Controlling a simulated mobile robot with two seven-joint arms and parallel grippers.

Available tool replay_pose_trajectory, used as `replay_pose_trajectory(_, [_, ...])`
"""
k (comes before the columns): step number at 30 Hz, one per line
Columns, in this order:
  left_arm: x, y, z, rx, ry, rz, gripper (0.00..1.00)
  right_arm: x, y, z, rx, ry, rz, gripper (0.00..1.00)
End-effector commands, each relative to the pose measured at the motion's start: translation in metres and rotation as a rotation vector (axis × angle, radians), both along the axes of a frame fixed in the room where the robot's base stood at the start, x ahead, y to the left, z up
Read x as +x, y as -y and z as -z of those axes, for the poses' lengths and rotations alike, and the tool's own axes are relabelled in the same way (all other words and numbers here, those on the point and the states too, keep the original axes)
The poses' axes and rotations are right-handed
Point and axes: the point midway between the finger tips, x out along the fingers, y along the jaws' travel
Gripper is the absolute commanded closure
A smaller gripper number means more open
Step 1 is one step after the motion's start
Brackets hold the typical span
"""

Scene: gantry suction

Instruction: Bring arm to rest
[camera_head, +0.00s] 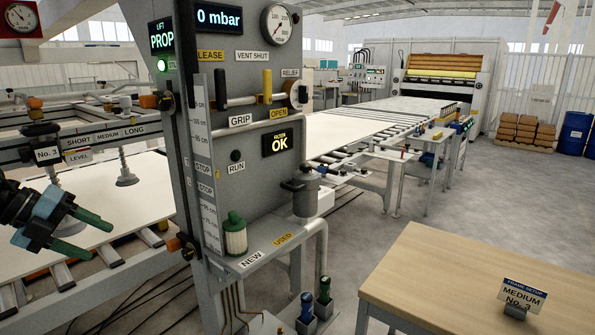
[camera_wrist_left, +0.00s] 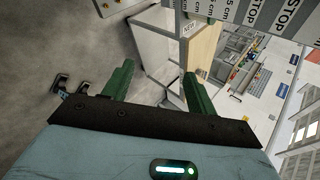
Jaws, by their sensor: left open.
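My left gripper (camera_head: 82,235) comes in from the left in the head view, with a dark body and green fingers. The fingers are apart and nothing is between them. The gripper is in front of the gantry frame and over the white panel (camera_head: 130,192), and it partly hides both. In the left wrist view the two green fingers (camera_wrist_left: 158,90) stand wide apart and empty, with the grey floor and part of the station beyond them. My right gripper is not in either view.
A grey control column (camera_head: 240,150) with gauge, levers and labels stands right of the gripper. The gantry bar (camera_head: 110,133) with suction cups is close behind it. A wooden table (camera_head: 440,270) with a "MEDIUM No. 3" card (camera_head: 522,297) is at lower right. Open floor lies beyond.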

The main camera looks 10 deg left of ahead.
Motion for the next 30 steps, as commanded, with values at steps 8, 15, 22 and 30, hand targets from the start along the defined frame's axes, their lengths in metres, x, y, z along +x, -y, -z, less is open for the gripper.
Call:
replay_pose_trajectory(8, [-0.034,0.004,0.121,-0.367,0.02,-0.242,0.43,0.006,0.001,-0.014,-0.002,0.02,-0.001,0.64])
replay_pose_trajectory(15, [-0.08,0.026,0.214,-0.623,-0.005,-0.526,0.43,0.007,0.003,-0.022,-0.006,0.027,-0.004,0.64])
replay_pose_trajectory(22, [-0.139,0.064,0.293,-0.817,-0.083,-0.842,0.43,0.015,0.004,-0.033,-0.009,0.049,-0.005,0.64])
replay_pose_trajectory(30, [-0.218,0.138,0.363,-0.981,-0.254,-1.228,0.43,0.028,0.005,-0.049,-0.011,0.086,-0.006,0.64])
